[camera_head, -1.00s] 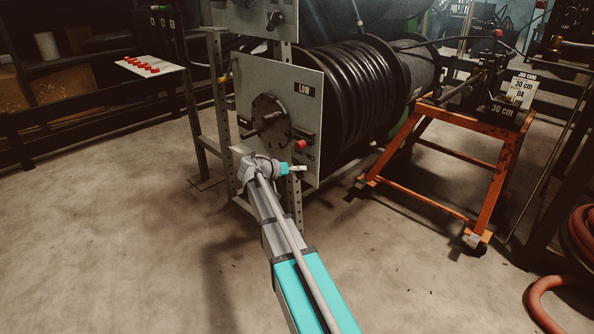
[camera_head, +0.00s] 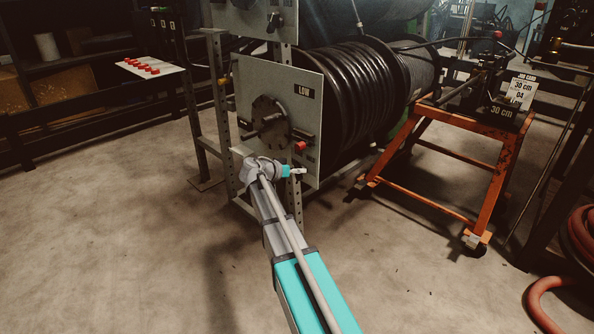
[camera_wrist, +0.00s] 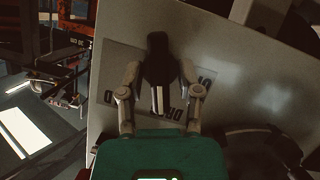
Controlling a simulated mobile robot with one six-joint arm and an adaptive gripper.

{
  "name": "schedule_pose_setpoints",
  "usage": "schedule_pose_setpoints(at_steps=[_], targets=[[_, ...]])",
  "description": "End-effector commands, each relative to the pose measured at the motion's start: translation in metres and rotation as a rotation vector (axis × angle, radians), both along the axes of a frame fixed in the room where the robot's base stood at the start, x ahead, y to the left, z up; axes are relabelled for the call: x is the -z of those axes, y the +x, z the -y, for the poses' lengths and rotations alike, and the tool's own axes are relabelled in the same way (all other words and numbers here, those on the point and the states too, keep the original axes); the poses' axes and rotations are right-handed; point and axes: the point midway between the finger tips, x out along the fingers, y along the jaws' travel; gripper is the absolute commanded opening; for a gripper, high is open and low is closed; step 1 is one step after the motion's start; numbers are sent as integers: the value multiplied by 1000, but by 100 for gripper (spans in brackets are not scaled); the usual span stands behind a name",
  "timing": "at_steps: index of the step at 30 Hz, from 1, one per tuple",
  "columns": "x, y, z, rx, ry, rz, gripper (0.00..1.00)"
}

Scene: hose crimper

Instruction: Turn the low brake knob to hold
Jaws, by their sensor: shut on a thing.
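The low brake panel (camera_head: 300,75) is a grey upright plate marked LOW (camera_head: 304,90), in the head view. In the wrist view a black knob (camera_wrist: 158,62) with a pale stripe down its near end stands off the plate, between the fingers of my gripper (camera_wrist: 160,76). The fingers are shut on it from both sides. Parts of printed labels (camera_wrist: 172,113) show around it, but the knob and fingers cover most of the lettering, so I cannot read its setting. In the head view my gripper (camera_head: 297,171) is at the panel's lower part; the knob cannot be made out there.
A dark round disc with a handle (camera_head: 268,122) and a red-ended part (camera_head: 300,146) sit on the panel just above my gripper. A hose reel (camera_head: 350,95) stands behind it. An orange stand (camera_head: 490,195) is at right. The floor at left is clear.

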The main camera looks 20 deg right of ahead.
Motion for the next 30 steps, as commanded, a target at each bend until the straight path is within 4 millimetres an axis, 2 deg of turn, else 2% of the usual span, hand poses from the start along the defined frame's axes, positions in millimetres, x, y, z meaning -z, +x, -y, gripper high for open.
schedule_pose_setpoints(at_steps=[21, 30], targets=[[2, -6, 0, 0, 224, 604, 0], [2, -6, 0, 1, 287, 773, 0]])
